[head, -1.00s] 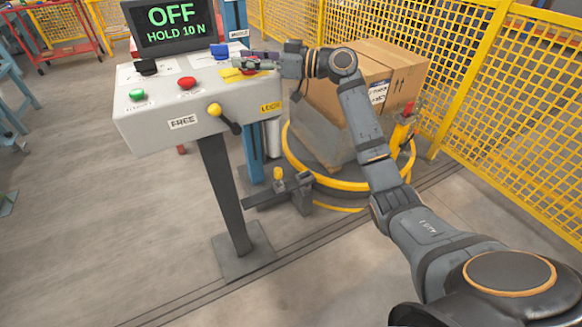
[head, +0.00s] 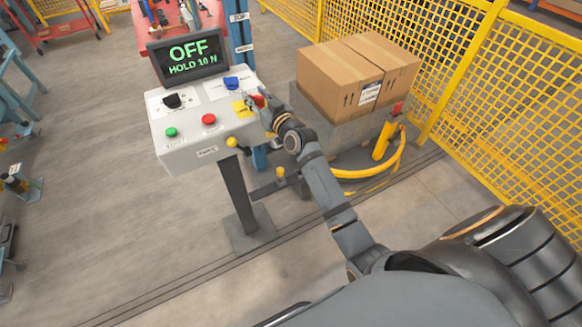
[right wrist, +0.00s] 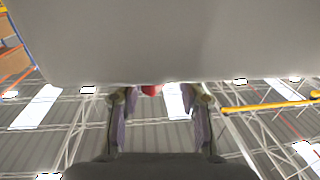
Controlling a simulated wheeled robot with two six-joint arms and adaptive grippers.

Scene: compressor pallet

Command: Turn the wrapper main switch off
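The control console (head: 185,150) carries a screen (head: 192,57) reading OFF with a hold force in newtons below it. A red switch handle (head: 259,101) sits by a yellow plate (head: 242,108) at the console's right end. My right gripper (head: 266,114) is at that end, close beside the handle, and its fingers are partly hidden. In the right wrist view its two fingers (right wrist: 158,112) stand apart, with a small red part (right wrist: 150,90) showing between them beyond the console's pale edge. I see no contact with it. My left gripper is out of view.
The console also has a black knob (head: 172,101), blue knob (head: 231,83), green button (head: 171,132), red button (head: 209,119) and yellow-knobbed lever (head: 232,142). A carton (head: 340,80) stands behind my right arm, before a yellow fence (head: 465,75).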

